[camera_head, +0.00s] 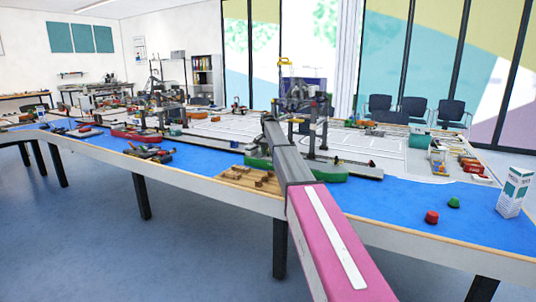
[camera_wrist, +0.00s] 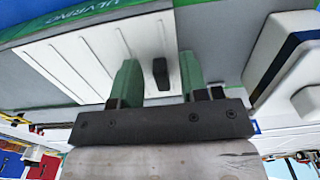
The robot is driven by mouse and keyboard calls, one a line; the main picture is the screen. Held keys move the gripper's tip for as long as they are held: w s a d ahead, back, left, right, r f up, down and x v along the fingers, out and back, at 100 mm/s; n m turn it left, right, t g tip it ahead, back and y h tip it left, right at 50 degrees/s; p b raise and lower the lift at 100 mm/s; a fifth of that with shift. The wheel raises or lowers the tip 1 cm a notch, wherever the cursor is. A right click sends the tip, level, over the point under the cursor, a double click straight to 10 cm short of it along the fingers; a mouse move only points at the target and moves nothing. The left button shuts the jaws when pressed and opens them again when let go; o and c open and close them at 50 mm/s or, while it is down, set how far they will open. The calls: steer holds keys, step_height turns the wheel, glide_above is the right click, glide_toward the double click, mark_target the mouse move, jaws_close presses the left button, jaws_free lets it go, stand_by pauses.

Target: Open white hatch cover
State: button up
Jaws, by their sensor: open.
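The white hatch cover (camera_wrist: 98,62) shows in the wrist view as a ribbed white panel set in a grey deck. A small black handle (camera_wrist: 161,74) stands on it. My gripper (camera_wrist: 159,70) is open, with one green finger on each side of the handle. Gaps show between the handle and both fingers, and I cannot tell how far the tips are from the panel. The panel lies flat in its frame. In the head view, a green ship (camera_head: 328,172) floats beside the quay; my arm hides part of it, and the cover and gripper cannot be made out.
A crane (camera_head: 305,105) stands on the quay close to the green ship. A wooden tray with brown blocks (camera_head: 250,180) lies left of my arm. A red buoy (camera_head: 431,217), a green buoy (camera_head: 453,203) and a white carton (camera_head: 513,193) stand to the right. Open blue surface lies between them.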

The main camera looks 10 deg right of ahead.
steer(key=shift+f, duration=0.1)
jaws_close()
steer(key=s+d, duration=0.3)
steer(key=d, duration=0.1)
steer(key=s+d, duration=0.3)
steer(key=d, duration=0.1)
steer(key=s+d, duration=0.3)
steer(key=d, duration=0.1)
steer(key=shift+s+d, duration=0.1)
steer(key=shift+d, duration=0.2)
jaws_free()
step_height(320, 180, up, 11)
stand_by(0.4)
steer(key=shift+f, duration=0.1)
